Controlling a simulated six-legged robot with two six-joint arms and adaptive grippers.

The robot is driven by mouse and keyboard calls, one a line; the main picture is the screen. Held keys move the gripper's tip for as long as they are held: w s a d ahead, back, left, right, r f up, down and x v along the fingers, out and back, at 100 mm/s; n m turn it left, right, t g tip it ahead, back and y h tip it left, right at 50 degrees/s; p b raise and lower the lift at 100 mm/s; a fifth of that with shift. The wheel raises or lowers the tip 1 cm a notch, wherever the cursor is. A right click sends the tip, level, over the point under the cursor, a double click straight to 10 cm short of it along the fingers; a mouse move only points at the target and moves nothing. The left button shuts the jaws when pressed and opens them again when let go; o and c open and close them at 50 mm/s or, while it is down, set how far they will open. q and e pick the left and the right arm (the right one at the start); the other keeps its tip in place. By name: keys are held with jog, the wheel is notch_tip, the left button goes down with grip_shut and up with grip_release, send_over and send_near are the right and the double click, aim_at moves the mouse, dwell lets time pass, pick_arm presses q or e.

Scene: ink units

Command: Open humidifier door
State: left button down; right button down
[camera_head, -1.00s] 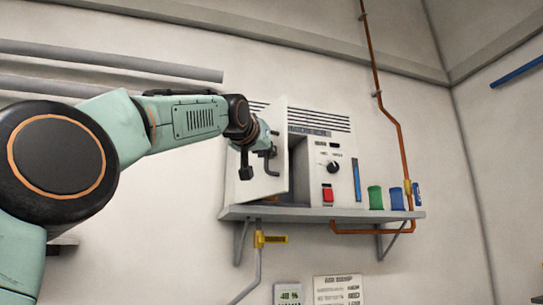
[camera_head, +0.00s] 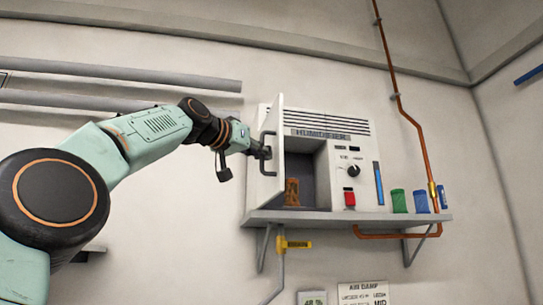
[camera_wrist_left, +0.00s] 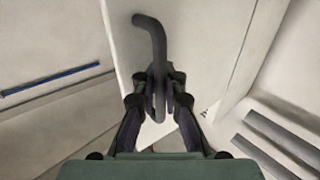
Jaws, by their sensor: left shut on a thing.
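The white humidifier (camera_head: 310,124) stands on a grey wall shelf in the head view. Its door (camera_head: 275,170) is swung wide open on the left side, and the dark inside (camera_head: 306,165) shows with a brown-orange thing in it. My left gripper (camera_head: 262,152) is at the outer face of the door. In the left wrist view my left gripper (camera_wrist_left: 160,82) is shut on the dark curved door handle (camera_wrist_left: 151,30), with the fingers on both sides of the bar. The white door panel (camera_wrist_left: 200,40) is behind the handle. My right gripper is not in view.
The shelf (camera_head: 345,217) also holds a green cup (camera_head: 399,201) and a blue cup (camera_head: 421,202) right of the humidifier. An orange pipe (camera_head: 409,120) runs down the wall there. A yellow valve (camera_head: 295,244) is under the shelf.

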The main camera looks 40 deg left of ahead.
pick_arm(q)
jog(key=shift+s+a+f+m+h, duration=0.2)
jog(key=shift+a+f+m+h, duration=0.1)
jog(key=shift+h, duration=0.2)
jog(key=c, duration=1.7)
grip_release()
jog(key=shift+s+r, duration=0.1)
jog(key=shift+s, duration=0.05)
jog(key=shift+s+d+r, duration=0.1)
jog(key=shift+d+r, duration=0.05)
